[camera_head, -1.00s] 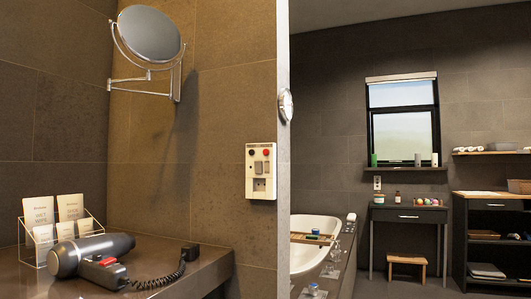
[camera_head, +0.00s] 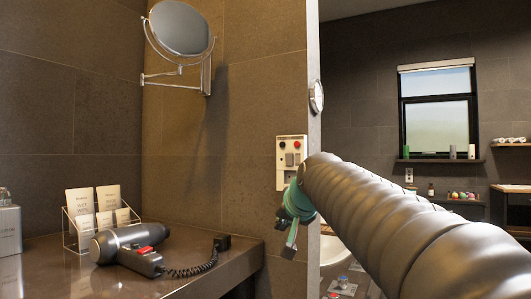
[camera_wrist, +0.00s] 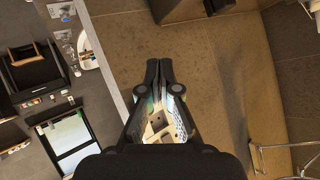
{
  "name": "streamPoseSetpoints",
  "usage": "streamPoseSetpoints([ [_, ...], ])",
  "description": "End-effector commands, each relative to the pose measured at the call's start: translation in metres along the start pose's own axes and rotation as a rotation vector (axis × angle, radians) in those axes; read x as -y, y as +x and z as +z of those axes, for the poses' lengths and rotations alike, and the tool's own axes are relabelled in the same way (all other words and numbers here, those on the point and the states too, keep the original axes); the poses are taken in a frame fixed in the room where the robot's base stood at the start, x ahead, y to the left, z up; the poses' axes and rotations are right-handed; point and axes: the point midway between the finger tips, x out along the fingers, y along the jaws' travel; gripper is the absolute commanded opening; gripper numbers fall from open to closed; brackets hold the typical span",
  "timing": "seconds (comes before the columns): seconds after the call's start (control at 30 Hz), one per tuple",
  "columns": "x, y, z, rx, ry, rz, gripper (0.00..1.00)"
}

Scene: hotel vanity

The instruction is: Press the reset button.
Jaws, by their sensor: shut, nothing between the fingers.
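A pale wall panel (camera_head: 278,181) is on the brown tiled wall near its right edge. My gripper (camera_head: 289,250) shows teal, just below the panel, and my arm covers the panel's lower right. In the wrist view, my gripper (camera_wrist: 159,65) is shut and empty, its fingertips together. The panel (camera_wrist: 160,127) shows between the finger bases, partly hidden. I see no fingertip touching a button.
A dark counter (camera_head: 210,262) at lower left holds a hair dryer (camera_head: 125,243) with a coiled cord and a clear card holder (camera_head: 82,238). A round mirror (camera_head: 180,28) juts from the wall above. The wall ends just right of the panel, with a bathtub (camera_head: 332,250) beyond.

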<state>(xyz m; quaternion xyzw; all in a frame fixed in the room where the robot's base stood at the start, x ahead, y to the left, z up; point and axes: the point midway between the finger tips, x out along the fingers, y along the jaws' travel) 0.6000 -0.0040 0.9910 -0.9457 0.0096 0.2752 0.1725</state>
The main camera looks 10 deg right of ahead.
Motion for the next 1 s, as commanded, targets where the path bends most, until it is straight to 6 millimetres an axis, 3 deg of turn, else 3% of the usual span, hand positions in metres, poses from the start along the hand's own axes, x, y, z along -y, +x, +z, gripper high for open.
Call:
streamPoseSetpoints([
  [0.03, 0.008, -0.003, -0.021, -0.039, 0.018, -0.018, 0.00],
  [0.2, 0.034, -0.025, -0.084, -0.172, 0.089, -0.089, 0.00],
  [0.4, 0.057, -0.063, -0.131, -0.292, 0.156, -0.165, 0.00],
  [0.57, 0.066, -0.081, -0.148, -0.343, 0.208, -0.206, 0.00],
  [1.0, 0.066, -0.080, -0.149, -0.347, 0.248, -0.216, 0.00],
])
